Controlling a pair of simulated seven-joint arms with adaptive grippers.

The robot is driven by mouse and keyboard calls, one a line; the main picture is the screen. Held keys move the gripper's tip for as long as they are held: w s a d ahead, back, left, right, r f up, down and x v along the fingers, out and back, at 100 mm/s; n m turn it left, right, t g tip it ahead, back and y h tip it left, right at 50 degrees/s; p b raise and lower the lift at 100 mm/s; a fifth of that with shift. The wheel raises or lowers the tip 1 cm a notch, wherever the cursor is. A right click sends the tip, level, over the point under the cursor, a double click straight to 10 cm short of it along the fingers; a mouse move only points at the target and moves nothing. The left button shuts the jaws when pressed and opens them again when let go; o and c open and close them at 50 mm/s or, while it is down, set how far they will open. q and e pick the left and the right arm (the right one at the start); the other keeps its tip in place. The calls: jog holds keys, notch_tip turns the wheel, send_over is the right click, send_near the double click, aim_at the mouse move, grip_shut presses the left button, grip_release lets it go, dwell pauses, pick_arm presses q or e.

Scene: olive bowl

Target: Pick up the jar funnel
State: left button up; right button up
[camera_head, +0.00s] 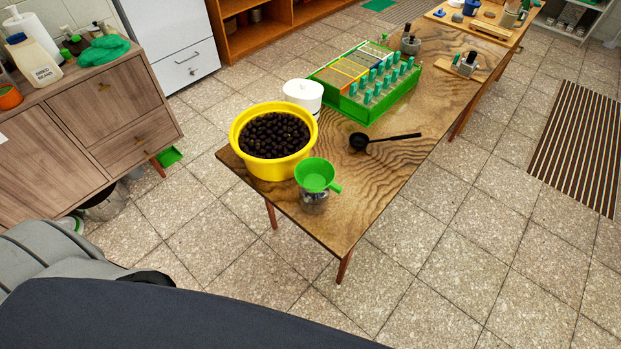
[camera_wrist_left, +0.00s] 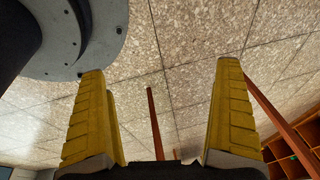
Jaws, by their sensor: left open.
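The green jar funnel (camera_head: 315,174) sits in the mouth of a clear glass jar (camera_head: 314,201) near the front edge of the wooden table. Its handle points right. A yellow bowl (camera_head: 238,132) full of dark olives (camera_head: 274,135) stands just behind and left of it. My left gripper (camera_wrist_left: 158,85) is open and empty in the left wrist view, with its yellow fingers wide apart above the tiled floor. The funnel does not show in that view. Neither gripper shows in the head view.
A black ladle (camera_head: 385,139) lies on the wooden table (camera_head: 350,215) right of the bowl. A white lidded container (camera_head: 303,95) and a green rack (camera_head: 362,85) stand behind. A wooden cabinet (camera_head: 90,110) is at left. The table's front right is clear.

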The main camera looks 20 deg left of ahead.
pick_arm(q)
jog(key=w+a+r+m+t+y, duration=0.1)
jog(key=w+r, duration=0.3)
jog(key=r, duration=0.3)
jog(key=w+r+t, duration=0.1)
jog(key=w+r, duration=0.4)
jog(key=r, duration=0.1)
notch_tip(320, 180, up, 47)
jog(key=m+t+h, duration=0.1)
jog(key=m+h, duration=0.5)
jog(key=h, duration=0.8)
send_over(328, 176)
jog(key=s+a, duration=0.4)
jog(key=a, duration=0.5)
jog(key=s+a, duration=0.4)
jog(key=a, duration=0.4)
jog(key=shift+x, duration=8.15)
jog(key=shift+s+f, duration=0.1)
jog(key=c, duration=1.1)
